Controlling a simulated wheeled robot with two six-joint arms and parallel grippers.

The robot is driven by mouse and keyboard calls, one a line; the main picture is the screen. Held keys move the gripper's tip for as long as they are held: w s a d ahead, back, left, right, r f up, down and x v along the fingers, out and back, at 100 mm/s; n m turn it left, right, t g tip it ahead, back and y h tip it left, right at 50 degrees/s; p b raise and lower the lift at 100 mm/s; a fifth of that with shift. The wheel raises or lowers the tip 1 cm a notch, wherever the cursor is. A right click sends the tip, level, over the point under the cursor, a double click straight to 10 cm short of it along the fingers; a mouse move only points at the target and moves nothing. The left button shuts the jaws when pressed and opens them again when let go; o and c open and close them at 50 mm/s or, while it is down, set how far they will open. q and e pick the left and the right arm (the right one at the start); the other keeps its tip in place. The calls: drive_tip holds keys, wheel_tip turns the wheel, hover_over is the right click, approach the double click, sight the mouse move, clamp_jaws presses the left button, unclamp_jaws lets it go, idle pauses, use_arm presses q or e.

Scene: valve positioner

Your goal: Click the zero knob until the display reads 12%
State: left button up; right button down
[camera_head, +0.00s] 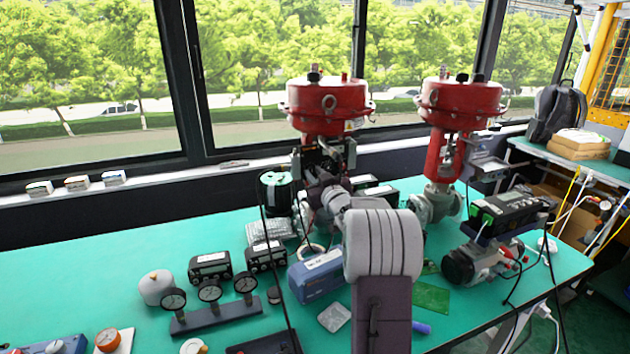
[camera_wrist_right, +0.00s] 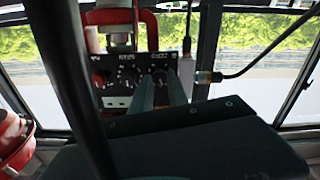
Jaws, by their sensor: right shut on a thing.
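The positioner's black panel (camera_wrist_right: 118,82) shows in the right wrist view, with a few small dials and white labels too blurred to read. My right gripper (camera_wrist_right: 161,84) is at the panel's right side, its two fingers shut on a small knob (camera_wrist_right: 160,76). I cannot read which label belongs to that knob. In the head view my right arm reaches to the positioner (camera_head: 325,157) under the left red valve actuator (camera_head: 326,102), and the arm hides much of it. No readable display number shows. My left gripper is in neither view.
A second red actuator (camera_head: 460,104) stands to the right. Gauges (camera_head: 209,292), small black meters (camera_head: 210,266) and a blue box (camera_head: 316,275) lie on the green table (camera_head: 60,270). A black cable (camera_wrist_right: 70,70) crosses the wrist view. The table's left part is mostly clear.

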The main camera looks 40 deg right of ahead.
drive_tip(key=shift+n+b, duration=0.45)
drive_tip(key=shift+n, duration=0.35)
drive_tip(key=c, duration=1.3)
unclamp_jaws()
drive_tip(key=v, duration=0.9)
